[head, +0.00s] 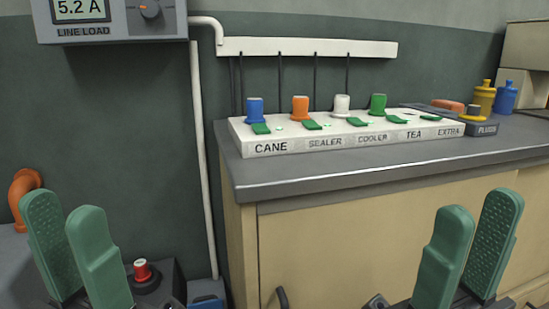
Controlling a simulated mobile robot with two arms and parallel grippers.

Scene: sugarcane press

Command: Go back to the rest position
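My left gripper (80,250) is at the lower left, its two green fingers pointing up with a gap between them. It is open and empty. My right gripper (468,250) is at the lower right in front of the wooden cabinet. Its green fingers are also apart, with nothing between them. Both grippers are well below and in front of the white power strip (345,137) on the counter. Blue, orange, white and green plugs stand on the strip at the CANE, SEALER, COOLER and TEA labels. The wrists are cut off by the bottom edge.
The grey counter (400,168) tops a wooden cabinet (350,240) with a dark handle. A LINE LOAD meter (110,20) reads 5.2 A.

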